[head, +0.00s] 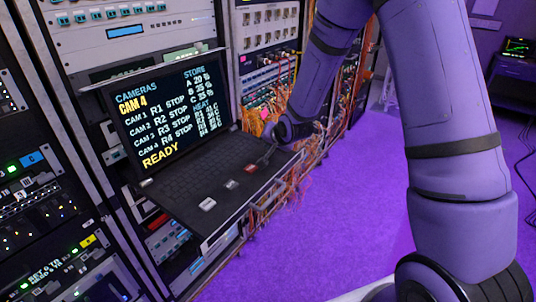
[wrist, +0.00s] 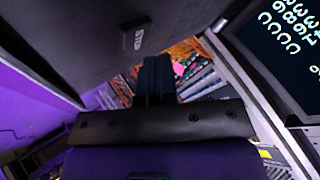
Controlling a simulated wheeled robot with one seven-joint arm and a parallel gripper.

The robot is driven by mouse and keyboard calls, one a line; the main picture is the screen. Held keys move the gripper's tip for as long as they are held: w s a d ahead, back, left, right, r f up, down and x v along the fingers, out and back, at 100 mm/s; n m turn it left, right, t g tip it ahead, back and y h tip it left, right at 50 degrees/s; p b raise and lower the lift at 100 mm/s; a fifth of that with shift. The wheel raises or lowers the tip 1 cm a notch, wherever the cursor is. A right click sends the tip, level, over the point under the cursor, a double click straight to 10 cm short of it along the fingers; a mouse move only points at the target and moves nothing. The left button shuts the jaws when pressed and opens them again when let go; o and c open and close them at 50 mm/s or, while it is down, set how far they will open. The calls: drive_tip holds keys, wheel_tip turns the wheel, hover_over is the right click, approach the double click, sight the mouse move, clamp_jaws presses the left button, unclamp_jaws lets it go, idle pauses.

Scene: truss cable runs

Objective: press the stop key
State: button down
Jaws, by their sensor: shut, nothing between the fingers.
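The pull-out keyboard deck (head: 185,190) lies under the screen in the head view. It carries a pale key (head: 207,204), a greyish key (head: 231,184) and a red key (head: 250,169) in a row; their labels are too small to read there. My gripper (head: 266,156) is over the deck's right end, close to the red key; contact cannot be told. In the wrist view my gripper (wrist: 154,62) is shut and empty, its tips at the deck's edge. A key (wrist: 136,38) there has a label starting with "ST", the rest unclear, left of the fingertips.
The screen (head: 165,120) behind the deck shows "CAM 4", a list of STOP lines and "READY". Racks (head: 85,150) stand to the left. Orange cables (head: 290,175) hang beyond the deck's right end. Open purple floor (head: 330,220) lies to the right.

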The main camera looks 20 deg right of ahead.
drive_tip(key=shift+r, duration=0.15)
drive_tip(key=shift+r, duration=2.4)
drive_tip(key=shift+r, duration=0.1)
drive_tip(key=s+d+r+n+g+h, duration=0.2)
drive_tip(key=s+d+r+n, duration=0.15)
drive_tip(key=s+r, duration=1.25)
drive_tip(key=s+d+r+n+g, duration=0.1)
drive_tip(key=s+r, duration=0.2)
drive_tip(key=s, duration=0.7)
drive_tip(key=s+d+r+n, duration=0.2)
drive_tip(key=s+r, duration=0.1)
drive_tip(key=s, duration=0.8)
drive_tip(key=shift+s+r+g, duration=0.2)
drive_tip(key=shift+r+g, duration=0.2)
